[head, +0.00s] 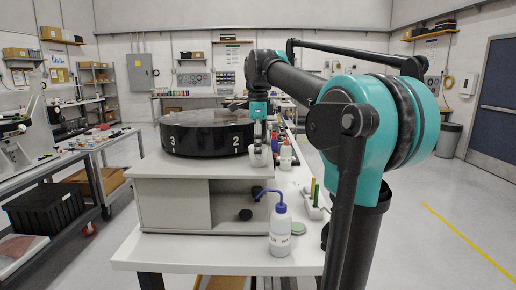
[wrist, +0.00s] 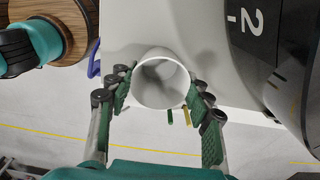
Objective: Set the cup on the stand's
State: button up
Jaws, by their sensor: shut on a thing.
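My gripper (wrist: 160,105) is shut on a white cup (wrist: 161,82), with a green-padded finger on each side of it. The wrist view looks down into the cup's round open mouth, and it looks empty. In the head view my gripper (head: 259,138) and the cup (head: 259,156) are at the front right of a black round drum with a grey top (head: 205,118). The drum bears the numbers 3 and 2 and sits on a white cabinet-like stand (head: 165,205). I cannot tell whether the cup touches the stand's top.
A wash bottle with a blue spout (head: 280,232) stands at the bench's front. Another red-capped bottle (head: 286,155) stands right of the cup. A small rack with green and yellow items (head: 315,207) is near my arm. The white bench top (head: 180,252) has bare room at front left.

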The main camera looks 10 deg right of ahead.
jog(key=o, duration=0.7)
jog(key=shift+o, duration=0.2)
notch_tip(320, 180, up, 12)
jog(key=shift+r, duration=0.2)
